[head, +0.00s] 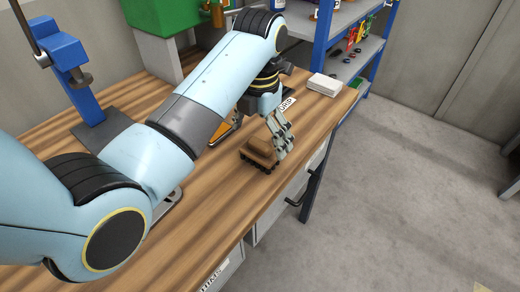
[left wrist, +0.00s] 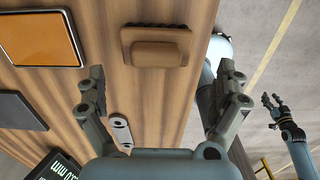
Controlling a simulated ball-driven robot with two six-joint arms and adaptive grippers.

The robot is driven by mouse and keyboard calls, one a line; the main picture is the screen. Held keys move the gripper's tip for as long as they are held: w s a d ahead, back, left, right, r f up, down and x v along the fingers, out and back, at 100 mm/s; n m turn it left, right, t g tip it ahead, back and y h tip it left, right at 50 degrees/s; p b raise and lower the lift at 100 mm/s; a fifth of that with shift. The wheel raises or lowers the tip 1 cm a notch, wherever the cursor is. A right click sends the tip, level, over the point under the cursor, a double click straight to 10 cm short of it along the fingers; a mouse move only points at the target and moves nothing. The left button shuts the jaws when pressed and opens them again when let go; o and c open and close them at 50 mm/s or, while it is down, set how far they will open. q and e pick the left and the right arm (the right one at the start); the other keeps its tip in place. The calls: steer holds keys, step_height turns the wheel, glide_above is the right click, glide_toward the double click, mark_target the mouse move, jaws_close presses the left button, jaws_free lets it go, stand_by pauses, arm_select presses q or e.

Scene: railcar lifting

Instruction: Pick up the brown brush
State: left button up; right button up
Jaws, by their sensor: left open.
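The brown brush (head: 258,153), a wooden block on a darker bristled base, lies on the wooden workbench (head: 215,215) near its front edge. It also shows at the top middle of the left wrist view (left wrist: 156,47). My left gripper (head: 280,138) is open and empty, with its fingers just beside and above the brush in the head view. In the left wrist view the open fingers (left wrist: 162,75) point towards the brush, which lies beyond the tips and between their lines. My right gripper (left wrist: 273,98) shows small at the right of that view, fingers apart, over the floor.
An orange-faced flat item (left wrist: 38,40), a dark flat item (left wrist: 20,110) and a metal piece (left wrist: 121,132) lie on the bench. A blue press (head: 67,58) stands at the left. White stacked sheets (head: 324,85) and a blue shelf (head: 322,35) are at the far end.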

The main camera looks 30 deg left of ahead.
mark_target(260, 142)
arm_select(q)
steer(key=shift+w+a+f, duration=0.1)
steer(key=shift+f, duration=0.3)
steer(key=f, duration=0.3)
steer(key=shift+w+a+f+p, duration=0.15)
steer(key=shift+w+f+p, duration=0.15)
steer(key=shift+f, duration=0.65)
steer(key=shift+c, duration=0.9)
steer(key=c, duration=0.9)
arm_select(e)
steer(key=shift+w+a+r, duration=0.1)
steer(key=shift+w+r, duration=0.1)
steer(key=shift+w, duration=0.25)
steer(key=shift+w+a+r, duration=0.1)
steer(key=shift+w+r, duration=0.05)
steer(key=shift+w, duration=0.3)
